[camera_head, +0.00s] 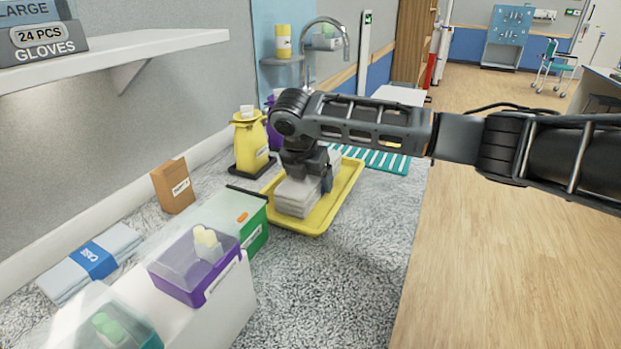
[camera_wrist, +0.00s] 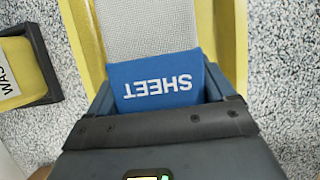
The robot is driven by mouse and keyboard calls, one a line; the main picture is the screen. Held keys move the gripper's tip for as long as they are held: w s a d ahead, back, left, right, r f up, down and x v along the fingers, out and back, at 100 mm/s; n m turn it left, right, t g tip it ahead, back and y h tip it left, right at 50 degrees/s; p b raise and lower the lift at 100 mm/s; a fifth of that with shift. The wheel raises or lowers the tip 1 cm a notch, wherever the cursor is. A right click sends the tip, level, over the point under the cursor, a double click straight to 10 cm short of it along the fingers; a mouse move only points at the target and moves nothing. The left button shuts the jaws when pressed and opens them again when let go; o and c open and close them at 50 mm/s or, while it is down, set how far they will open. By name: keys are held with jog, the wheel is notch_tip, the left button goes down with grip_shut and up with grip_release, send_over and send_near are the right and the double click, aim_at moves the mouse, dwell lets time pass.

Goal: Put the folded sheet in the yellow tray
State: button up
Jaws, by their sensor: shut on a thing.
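The folded sheet (camera_head: 293,198) is a pale grey-white stack inside the outline of the yellow tray (camera_head: 328,213) on the speckled counter. In the wrist view the sheet (camera_wrist: 150,30) has a blue band reading "SHEET", with yellow tray walls (camera_wrist: 232,50) on both sides. My gripper (camera_head: 308,182) points down over the tray. In the wrist view its fingers (camera_wrist: 165,98) are shut on the sheet across the blue band. I cannot tell whether the sheet's underside touches the tray floor. My gripper hides part of the sheet.
A yellow jug (camera_head: 249,143) stands left of the tray. Green (camera_head: 254,238) and purple (camera_head: 195,264) boxes are nearer, beside a brown packet (camera_head: 173,186) and another banded folded cloth (camera_head: 92,265). A teal slatted rack (camera_head: 375,160) lies behind. The counter right of the tray is clear.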

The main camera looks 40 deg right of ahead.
jog(key=shift+f, duration=0.15)
jog(key=o, duration=1.2)
jog(key=v, duration=1.2)
jog(key=shift+d+b, duration=0.1)
jog(key=shift+b, duration=0.2)
